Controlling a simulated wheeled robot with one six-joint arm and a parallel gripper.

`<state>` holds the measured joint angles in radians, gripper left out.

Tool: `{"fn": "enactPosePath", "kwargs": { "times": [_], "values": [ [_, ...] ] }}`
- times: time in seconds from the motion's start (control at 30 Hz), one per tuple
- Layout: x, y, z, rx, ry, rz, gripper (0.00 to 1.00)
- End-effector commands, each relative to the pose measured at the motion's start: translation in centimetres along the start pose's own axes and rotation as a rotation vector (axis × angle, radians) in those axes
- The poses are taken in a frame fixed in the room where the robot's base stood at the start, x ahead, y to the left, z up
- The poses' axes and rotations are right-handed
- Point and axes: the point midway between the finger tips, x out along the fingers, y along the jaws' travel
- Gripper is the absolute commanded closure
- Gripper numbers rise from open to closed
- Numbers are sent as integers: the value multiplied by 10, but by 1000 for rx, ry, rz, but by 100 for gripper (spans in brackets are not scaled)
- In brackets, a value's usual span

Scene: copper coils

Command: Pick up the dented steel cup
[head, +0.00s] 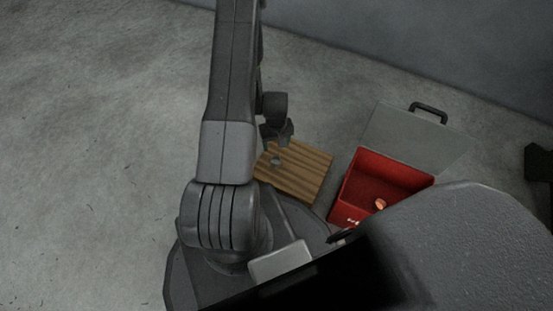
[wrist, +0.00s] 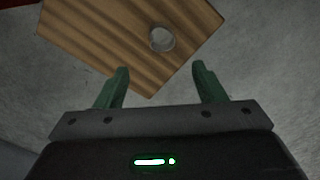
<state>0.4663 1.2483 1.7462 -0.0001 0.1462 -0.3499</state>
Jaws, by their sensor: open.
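The steel cup (wrist: 161,38) shows in the wrist view as a small grey round rim on a striped wooden board (wrist: 95,38). It stands near the board's right edge; I cannot make out a dent. In the head view the cup (head: 276,162) is a small grey shape on the board (head: 305,172), just below my gripper (head: 277,140). In the wrist view my gripper (wrist: 160,85) is open, its two green fingers apart with nothing between them. The cup lies ahead of the fingertips, roughly midway between them, and apart from them.
A red box (head: 352,190) with copper-coloured pieces (head: 380,203) inside stands right of the board. Its grey lid (head: 410,135) with a dark handle (head: 428,112) lies open behind it. Grey floor (head: 90,150) is clear on the left. A wall (head: 420,40) runs along the back.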

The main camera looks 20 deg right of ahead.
Motion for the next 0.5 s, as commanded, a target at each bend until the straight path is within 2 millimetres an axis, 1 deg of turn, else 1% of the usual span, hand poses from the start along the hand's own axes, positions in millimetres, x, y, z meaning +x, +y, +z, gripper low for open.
{"fn": "enactPosePath", "kwargs": {
  "times": [0.03, 0.2, 0.33, 0.5],
  "values": [
    [16, 0, 1, 0, -4, -1, 37],
    [49, -1, 1, 0, -3, -1, 37],
    [65, -1, 1, 0, -2, -1, 37],
    [72, -1, 0, 0, -1, 0, 37]
  ]
}}
